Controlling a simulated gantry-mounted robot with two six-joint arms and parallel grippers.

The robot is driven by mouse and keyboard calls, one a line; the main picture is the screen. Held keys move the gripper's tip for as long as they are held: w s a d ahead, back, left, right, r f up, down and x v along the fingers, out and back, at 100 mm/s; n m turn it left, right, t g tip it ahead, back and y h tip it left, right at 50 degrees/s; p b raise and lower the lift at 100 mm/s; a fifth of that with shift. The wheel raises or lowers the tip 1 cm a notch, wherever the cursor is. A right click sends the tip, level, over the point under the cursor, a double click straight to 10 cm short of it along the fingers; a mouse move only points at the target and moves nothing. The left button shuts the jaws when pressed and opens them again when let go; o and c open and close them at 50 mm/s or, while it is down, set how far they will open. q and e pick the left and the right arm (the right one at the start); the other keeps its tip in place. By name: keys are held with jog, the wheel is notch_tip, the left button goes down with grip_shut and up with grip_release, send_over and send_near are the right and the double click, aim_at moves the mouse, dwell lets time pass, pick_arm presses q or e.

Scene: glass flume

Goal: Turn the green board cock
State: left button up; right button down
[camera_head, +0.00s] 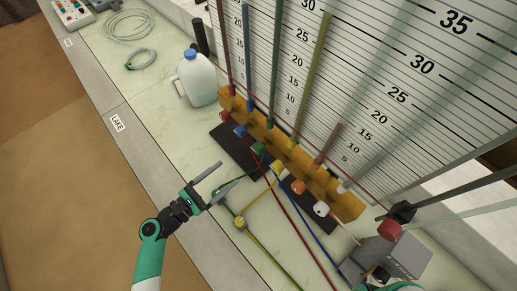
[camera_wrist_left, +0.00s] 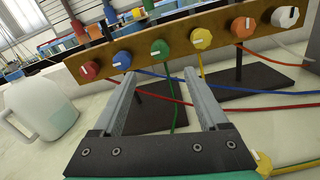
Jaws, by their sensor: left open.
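The green board cock (camera_head: 258,148) is a round knob on the front of the orange-brown wooden bar (camera_head: 345,200), between the blue cock (camera_head: 240,130) and the yellow cock (camera_head: 278,167). In the left wrist view the green cock (camera_wrist_left: 160,48) shows a small white mark and lies beyond and between my fingertips. My left gripper (camera_head: 228,175) is open and empty, short of the bar and apart from the cock. Its two fingers (camera_wrist_left: 160,77) point at the bar in the wrist view. A part of my right arm (camera_head: 380,284) shows at the bottom edge; its jaws are not clear.
Red (camera_wrist_left: 89,70), orange (camera_wrist_left: 244,26) and white (camera_wrist_left: 285,17) cocks share the bar. Coloured hoses cross the bench below it, near my left gripper. A white jug (camera_head: 196,80) stands at the bar's left end. A grey box (camera_head: 405,255) stands at lower right.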

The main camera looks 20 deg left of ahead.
aim_at(255, 151)
pick_arm(q)
jog(key=b+x, duration=0.2)
jog(key=x, duration=0.9)
jog(key=shift+w+d, duration=0.1)
jog(key=shift+w, duration=0.1)
grip_shut()
